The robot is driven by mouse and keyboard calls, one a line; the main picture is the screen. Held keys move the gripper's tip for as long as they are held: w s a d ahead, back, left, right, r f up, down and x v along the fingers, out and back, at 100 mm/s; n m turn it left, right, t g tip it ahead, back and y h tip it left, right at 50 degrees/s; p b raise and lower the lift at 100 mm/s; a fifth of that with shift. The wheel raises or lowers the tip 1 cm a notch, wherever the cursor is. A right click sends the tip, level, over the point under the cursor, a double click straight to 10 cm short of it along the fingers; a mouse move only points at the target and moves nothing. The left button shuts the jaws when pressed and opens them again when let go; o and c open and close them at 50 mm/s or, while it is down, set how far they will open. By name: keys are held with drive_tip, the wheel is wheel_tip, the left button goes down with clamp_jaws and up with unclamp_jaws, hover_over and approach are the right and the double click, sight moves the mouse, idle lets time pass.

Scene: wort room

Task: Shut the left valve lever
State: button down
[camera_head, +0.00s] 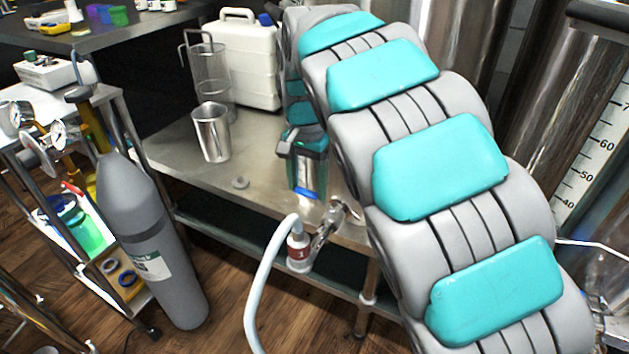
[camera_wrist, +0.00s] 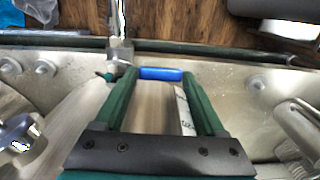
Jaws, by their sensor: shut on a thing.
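In the head view, a metal valve (camera_head: 330,216) with a blue lever handle (camera_head: 307,194) sits at the table's front edge, left of my arm. My gripper (camera_head: 306,185) points down at the blue handle. In the wrist view, the blue handle (camera_wrist: 160,73) lies crosswise between the tips of my two dark green fingers (camera_wrist: 160,78), and the fingers are shut on it. The metal valve body (camera_wrist: 120,58) is just left of the fingertips. Much of the valve is hidden behind my gripper and arm in the head view.
A pale hose (camera_head: 262,278) with a red-labelled fitting (camera_head: 299,252) hangs below the valve. A metal cup (camera_head: 211,132) and white canister (camera_head: 249,60) stand on the steel table (camera_head: 180,165). A grey gas cylinder (camera_head: 160,240) stands at left; steel tanks (camera_head: 575,90) stand at right.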

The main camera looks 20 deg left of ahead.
sight(307, 191)
unclamp_jaws()
idle(0.3)
drive_tip(key=shift+r, duration=3.9)
